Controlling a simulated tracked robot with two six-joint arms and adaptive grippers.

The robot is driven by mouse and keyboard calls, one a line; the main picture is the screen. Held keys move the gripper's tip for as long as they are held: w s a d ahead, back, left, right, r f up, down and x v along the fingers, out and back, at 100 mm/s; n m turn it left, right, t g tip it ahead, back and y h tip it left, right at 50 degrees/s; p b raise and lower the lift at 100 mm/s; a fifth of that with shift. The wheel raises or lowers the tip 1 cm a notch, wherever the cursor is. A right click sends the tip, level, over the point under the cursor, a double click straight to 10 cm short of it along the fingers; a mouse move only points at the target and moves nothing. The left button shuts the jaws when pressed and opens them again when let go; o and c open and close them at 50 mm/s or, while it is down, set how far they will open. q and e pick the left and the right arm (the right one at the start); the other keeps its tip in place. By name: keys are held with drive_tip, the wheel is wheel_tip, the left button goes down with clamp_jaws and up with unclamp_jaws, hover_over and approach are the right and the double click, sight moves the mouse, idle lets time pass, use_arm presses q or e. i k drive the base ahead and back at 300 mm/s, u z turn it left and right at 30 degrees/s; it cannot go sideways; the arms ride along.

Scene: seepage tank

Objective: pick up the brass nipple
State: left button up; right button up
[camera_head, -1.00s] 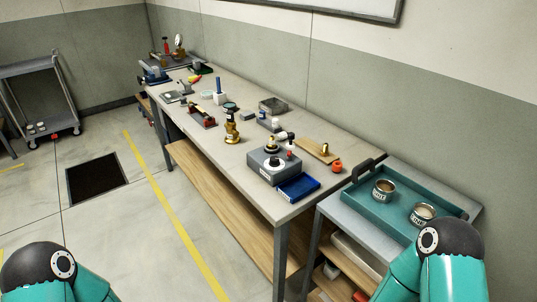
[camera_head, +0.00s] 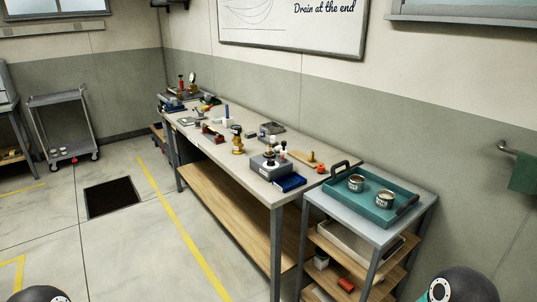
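A small brass-coloured upright piece (camera_head: 312,157), possibly the brass nipple, stands on a wooden board (camera_head: 300,158) near the right end of the workbench. It is too small to identify surely. A taller brass valve (camera_head: 238,145) stands farther left on the bench. Neither gripper is in view. Only rounded dark joints of my arms show at the bottom left and bottom right, well apart from the bench.
The long workbench (camera_head: 262,186) has a grey box (camera_head: 264,170), a blue tray (camera_head: 289,183) and a red-orange object (camera_head: 320,168) near its right end. A side cart carries a teal tray (camera_head: 345,200) with two tins. A dark floor grate (camera_head: 111,197) lies left; open floor lies in front.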

sight(270, 152)
drive_tip(key=u, duration=0.45)
drive_tip(key=i, duration=0.9)
drive_tip(key=u, duration=0.35)
drive_tip(key=i, duration=1)
drive_tip(key=z, duration=0.65)
